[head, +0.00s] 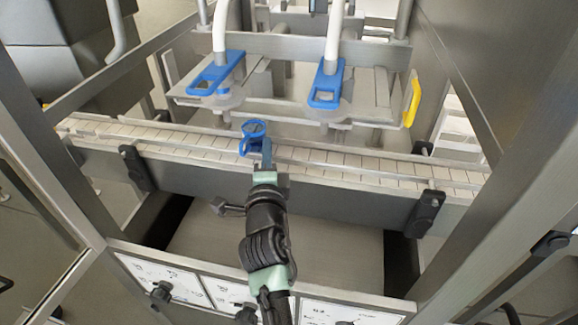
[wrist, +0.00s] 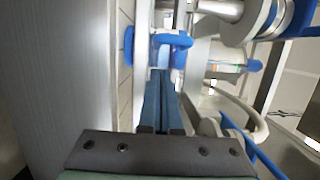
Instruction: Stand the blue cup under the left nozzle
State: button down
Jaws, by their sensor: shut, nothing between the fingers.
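The blue cup (head: 253,128) is at the conveyor (head: 340,163), just beyond the tips of my gripper (head: 267,150). In the head view it is right of the left nozzle (head: 225,101) and left of the right nozzle (head: 328,114). My gripper's blue fingers are shut together with nothing between them. In the wrist view the fingers (wrist: 160,95) point at blue parts (wrist: 172,40) that appear to be the cup, partly behind a rail. Whether the fingertips touch the cup cannot be told.
Metal guide rails run along the slatted conveyor, with black clamps (head: 137,167) on its front side. The nozzles carry blue handles (head: 216,73) above the far side. A yellow handle (head: 412,102) is at right. Frame posts stand on both sides; the conveyor's right stretch is clear.

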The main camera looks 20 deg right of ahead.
aim_at(249, 150)
jog(key=w+a+b, duration=0.2)
jog(key=a+b, duration=0.1)
jog(key=shift+w+a+f+b, duration=0.1)
jog(key=shift+f+b, duration=0.2)
jog(key=shift+f, duration=0.05)
jog(key=shift+w+a+r+b, duration=0.35)
jog(key=shift+a+b, duration=0.3)
jog(key=shift+b, duration=0.3)
jog(key=shift+d, duration=0.1)
